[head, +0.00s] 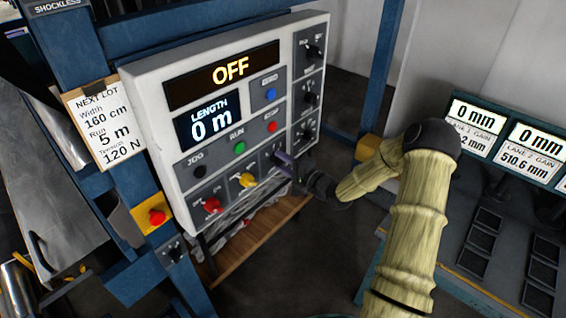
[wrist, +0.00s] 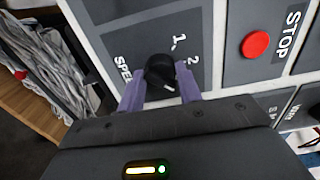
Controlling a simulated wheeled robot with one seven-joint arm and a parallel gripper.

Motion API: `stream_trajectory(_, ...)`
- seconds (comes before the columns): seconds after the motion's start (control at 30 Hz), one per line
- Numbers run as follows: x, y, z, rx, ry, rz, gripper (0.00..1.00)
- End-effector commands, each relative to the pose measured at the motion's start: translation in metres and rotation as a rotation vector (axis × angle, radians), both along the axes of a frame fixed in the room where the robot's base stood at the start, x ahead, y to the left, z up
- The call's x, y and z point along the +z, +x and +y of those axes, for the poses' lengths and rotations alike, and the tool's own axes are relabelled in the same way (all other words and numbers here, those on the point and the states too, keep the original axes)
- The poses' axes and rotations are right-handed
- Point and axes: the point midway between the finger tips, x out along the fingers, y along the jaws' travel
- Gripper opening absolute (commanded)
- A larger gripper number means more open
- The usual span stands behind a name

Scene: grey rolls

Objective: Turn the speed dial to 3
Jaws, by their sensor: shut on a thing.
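The speed dial (wrist: 160,70) is a round black knob on a dark grey plate. The printed numbers 1 and 2 show beside it, and part of the word SPEED. A short white mark shows on the knob's near side; I cannot tell which number it points to. My gripper (wrist: 162,90) is shut on the dial, a purple finger on either side. The right finger covers part of the plate past the 2. In the head view, my gripper (head: 283,164) is at the lower right of the control panel (head: 150,107) and largely hides the dial.
The panel's display (head: 230,71) reads OFF, and the length display (head: 210,120) reads 0 m. Red and yellow knobs (head: 247,180) sit left of my gripper. The red STOP button (wrist: 255,44) is close to the right finger. A lot card (head: 104,124) hangs on the blue frame.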

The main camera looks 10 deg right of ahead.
Motion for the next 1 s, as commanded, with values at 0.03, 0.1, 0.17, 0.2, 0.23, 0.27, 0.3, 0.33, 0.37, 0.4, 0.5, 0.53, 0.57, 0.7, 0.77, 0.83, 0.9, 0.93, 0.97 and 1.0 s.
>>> stream_trajectory(0.03,0.001,0.001,-0.001,-0.003,0.001,-0.003,0.37)
stream_trajectory(0.1,0.001,0.001,-0.001,-0.003,0.001,-0.003,0.5)
stream_trajectory(0.17,0.001,0.001,-0.001,-0.002,0.0,-0.002,0.56)
stream_trajectory(0.2,0.001,0.001,-0.001,-0.002,0.0,-0.002,0.56)
stream_trajectory(0.23,0.001,0.0,-0.001,-0.002,0.0,-0.002,0.56)
stream_trajectory(0.27,0.001,0.0,0.0,-0.001,0.0,-0.002,0.56)
stream_trajectory(0.3,0.001,0.0,0.0,-0.001,0.0,-0.001,0.56)
stream_trajectory(0.33,0.0,0.0,0.0,-0.001,0.0,-0.001,0.56)
stream_trajectory(0.37,0.0,0.0,0.0,-0.001,0.0,-0.001,0.56)
stream_trajectory(0.4,0.0,0.0,0.0,-0.001,0.0,-0.001,0.56)
stream_trajectory(0.5,0.0,-0.002,-0.002,-0.001,-0.001,-0.001,0.56)
stream_trajectory(0.53,-0.001,-0.004,-0.004,-0.002,-0.001,-0.001,0.56)
stream_trajectory(0.57,-0.001,-0.006,-0.005,-0.002,-0.001,-0.001,0.56)
stream_trajectory(0.7,-0.003,-0.021,-0.017,-0.003,-0.001,-0.001,0.56)
stream_trajectory(0.77,-0.003,-0.029,-0.023,-0.005,-0.001,-0.001,0.56)
stream_trajectory(0.83,-0.003,-0.041,-0.032,-0.005,-0.001,0.0,0.56)
stream_trajectory(0.9,-0.003,-0.052,-0.04,-0.005,-0.001,-0.001,0.56)
stream_trajectory(0.93,-0.003,-0.057,-0.043,-0.005,-0.002,-0.001,0.56)
stream_trajectory(0.97,-0.003,-0.062,-0.047,-0.006,-0.002,-0.001,0.56)
stream_trajectory(1.0,-0.003,-0.069,-0.051,-0.004,-0.002,-0.001,0.56)
